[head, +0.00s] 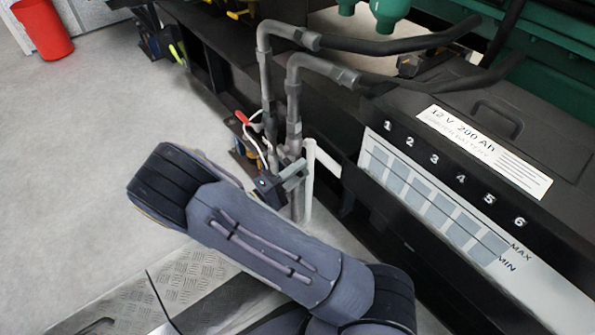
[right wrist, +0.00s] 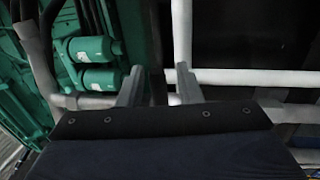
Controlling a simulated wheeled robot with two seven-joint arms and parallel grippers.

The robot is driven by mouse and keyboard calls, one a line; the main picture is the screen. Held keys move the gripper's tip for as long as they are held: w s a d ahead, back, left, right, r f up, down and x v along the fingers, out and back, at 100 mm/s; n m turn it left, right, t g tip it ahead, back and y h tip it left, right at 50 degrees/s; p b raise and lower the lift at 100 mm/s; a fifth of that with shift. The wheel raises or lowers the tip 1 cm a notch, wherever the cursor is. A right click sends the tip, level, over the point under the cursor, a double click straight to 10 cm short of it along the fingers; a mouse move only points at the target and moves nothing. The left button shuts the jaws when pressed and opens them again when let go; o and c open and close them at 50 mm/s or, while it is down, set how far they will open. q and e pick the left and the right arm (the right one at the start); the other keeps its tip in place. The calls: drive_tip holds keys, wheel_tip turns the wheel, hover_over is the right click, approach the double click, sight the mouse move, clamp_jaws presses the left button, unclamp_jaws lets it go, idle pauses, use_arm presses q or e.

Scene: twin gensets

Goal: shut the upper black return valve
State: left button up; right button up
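I cannot make out the upper black return valve in either view; my right arm and gripper cover part of the pipework in the head view. My right gripper (head: 296,174) is at the lower part of two upright grey pipes (head: 293,105). In the right wrist view its two fingers (right wrist: 160,78) stand apart, with a dark gap between them and no object clearly held. A white pipe (right wrist: 181,35) passes just behind the right finger. A red-handled lever (head: 242,118) shows left of the pipes. My left gripper is not in view.
A large black battery (head: 545,125) stands right of the pipes. Black hoses (head: 400,42) run from the pipe elbows to the right. A white post (head: 309,185) stands beside the gripper. A red bin (head: 45,28) is far left; the grey floor there is clear.

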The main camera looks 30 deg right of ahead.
drive_tip(key=p+v, duration=0.2)
drive_tip(key=v, duration=0.5)
drive_tip(key=shift+a, duration=0.45)
